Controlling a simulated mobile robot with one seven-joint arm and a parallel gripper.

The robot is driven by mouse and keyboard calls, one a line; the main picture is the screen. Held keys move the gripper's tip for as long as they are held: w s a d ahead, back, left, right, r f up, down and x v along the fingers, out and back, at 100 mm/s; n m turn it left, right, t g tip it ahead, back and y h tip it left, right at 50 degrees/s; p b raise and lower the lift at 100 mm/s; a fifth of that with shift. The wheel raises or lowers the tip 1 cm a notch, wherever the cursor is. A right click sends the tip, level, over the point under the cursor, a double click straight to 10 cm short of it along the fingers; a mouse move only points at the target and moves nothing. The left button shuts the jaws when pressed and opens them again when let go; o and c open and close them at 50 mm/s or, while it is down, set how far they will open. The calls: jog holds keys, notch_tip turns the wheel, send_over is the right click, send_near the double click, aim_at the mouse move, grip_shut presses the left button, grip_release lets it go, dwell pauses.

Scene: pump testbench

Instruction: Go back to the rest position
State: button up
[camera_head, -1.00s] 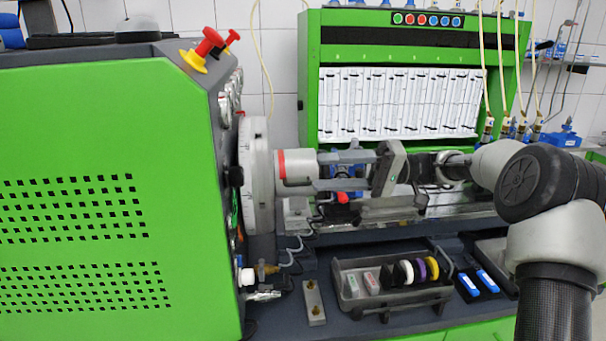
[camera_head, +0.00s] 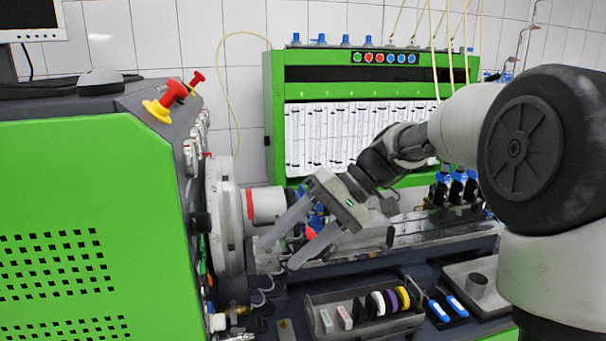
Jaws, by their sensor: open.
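My gripper (camera_head: 278,252) is at the middle of the view, with its two grey fingers spread apart and nothing between them. The fingers point down and to the left, in front of the chuck end of the testbench. My arm (camera_head: 460,130) reaches in from the right and covers part of the green gauge panel. Behind the fingers, a white cylinder with a red ring (camera_head: 264,203) sticks out from the large round grey flange (camera_head: 226,215). Small blue and red parts show partly hidden behind the gripper.
A tray (camera_head: 385,328) holding several coloured discs stands at the front. The green cabinet (camera_head: 80,220) with red and yellow knobs fills the left. The green panel (camera_head: 275,115) stands behind.

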jog(key=s+d+r+m+t+h+p, duration=0.1)
jog(key=s+d+m+t+h+p, duration=0.2)
jog(key=s+d+t+h, duration=0.4)
jog(key=s+d+h+p, duration=0.1)
jog(key=s+d+h, duration=0.1)
jog(key=s+d, duration=0.7)
jog(key=shift+s+d+r+m+t+h, duration=0.3)
jog(key=shift+s+r+t, duration=0.1)
jog(key=shift+s, duration=0.6)
jog(key=shift+a, duration=0.1)
